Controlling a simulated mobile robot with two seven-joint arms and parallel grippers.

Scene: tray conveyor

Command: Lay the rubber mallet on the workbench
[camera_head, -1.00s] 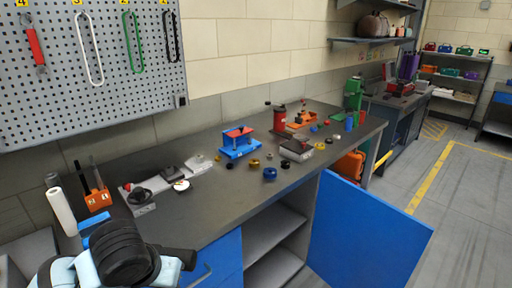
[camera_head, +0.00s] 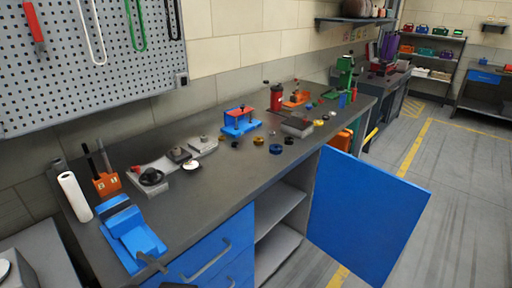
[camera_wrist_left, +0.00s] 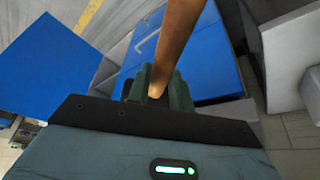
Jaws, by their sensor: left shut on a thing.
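In the left wrist view my left gripper (camera_wrist_left: 157,88) is shut on a brown wooden handle (camera_wrist_left: 179,38), which I take to be the rubber mallet's. The handle runs up out of the top of the picture, and the mallet's head is not in view. The workbench (camera_head: 215,195) has a dark grey top and blue drawers, seen in the head view. Blue drawer fronts also show behind the handle in the left wrist view. Neither gripper can be made out in the head view.
A blue vise (camera_head: 133,240) sits at the bench's near left corner, beside a white roll (camera_head: 75,196) and an orange tool holder (camera_head: 106,184). Small parts and fixtures line the back. The front middle of the top is bare. A blue cabinet door (camera_head: 365,215) stands open.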

